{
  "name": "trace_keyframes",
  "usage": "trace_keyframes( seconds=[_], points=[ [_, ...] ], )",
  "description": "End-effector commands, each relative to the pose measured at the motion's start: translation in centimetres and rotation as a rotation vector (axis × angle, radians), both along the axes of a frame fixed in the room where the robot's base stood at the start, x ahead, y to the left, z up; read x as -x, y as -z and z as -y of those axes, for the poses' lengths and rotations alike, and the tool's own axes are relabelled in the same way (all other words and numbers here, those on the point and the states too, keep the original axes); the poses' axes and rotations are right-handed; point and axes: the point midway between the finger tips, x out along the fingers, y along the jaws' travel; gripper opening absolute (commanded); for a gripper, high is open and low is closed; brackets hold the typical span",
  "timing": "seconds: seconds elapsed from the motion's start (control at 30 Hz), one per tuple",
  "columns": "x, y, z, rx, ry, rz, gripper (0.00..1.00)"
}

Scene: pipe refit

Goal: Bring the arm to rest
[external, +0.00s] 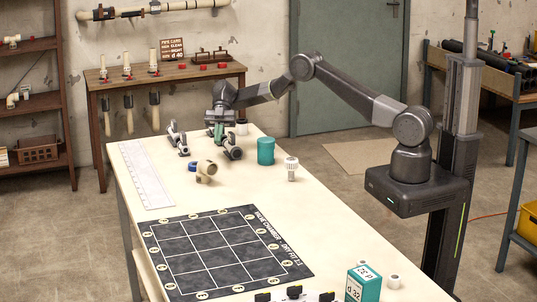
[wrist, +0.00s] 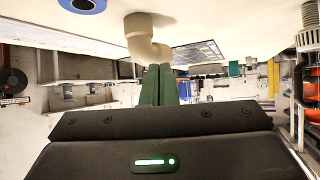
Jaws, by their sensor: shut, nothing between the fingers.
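My arm reaches from its base at the right across to the far end of the workbench (external: 190,235). My gripper (external: 219,132) hangs at the far end of the bench, close to a grey clamp-like stand (external: 232,151); whether they touch I cannot tell. In the wrist view my gripper's green fingers (wrist: 159,72) are pressed together with nothing between them. That view is upside down, with the bench top along its upper edge. A beige bent pipe fitting (wrist: 146,38) shows just beyond the fingertips; the external view shows it standing on the bench (external: 205,170).
A second grey stand (external: 178,138) is left of my gripper. A teal cylinder (external: 265,151) and a white ribbed fitting (external: 291,168) stand to the right. A black grid mat (external: 225,250) covers the near bench. A teal box (external: 363,284) stands at the near edge. Bare bench lies between.

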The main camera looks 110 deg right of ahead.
Motion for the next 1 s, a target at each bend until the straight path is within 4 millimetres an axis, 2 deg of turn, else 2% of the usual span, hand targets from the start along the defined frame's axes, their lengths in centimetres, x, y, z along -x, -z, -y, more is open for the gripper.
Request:
trace_keyframes(
  seconds=[0.27, 0.8, 0.9, 1.0],
  points=[
    [-0.6, -0.2, -1.1, -0.001, -0.001, 0.0, 0.0],
    [-4.9, -0.3, -10.1, -0.001, -0.002, -0.001, 0.0],
    [-5.4, 0.0, -11.0, 0.0, -0.001, 0.002, 0.0],
    [-5.5, 0.6, -10.8, -0.001, 0.0, 0.005, 0.0]
  ],
)
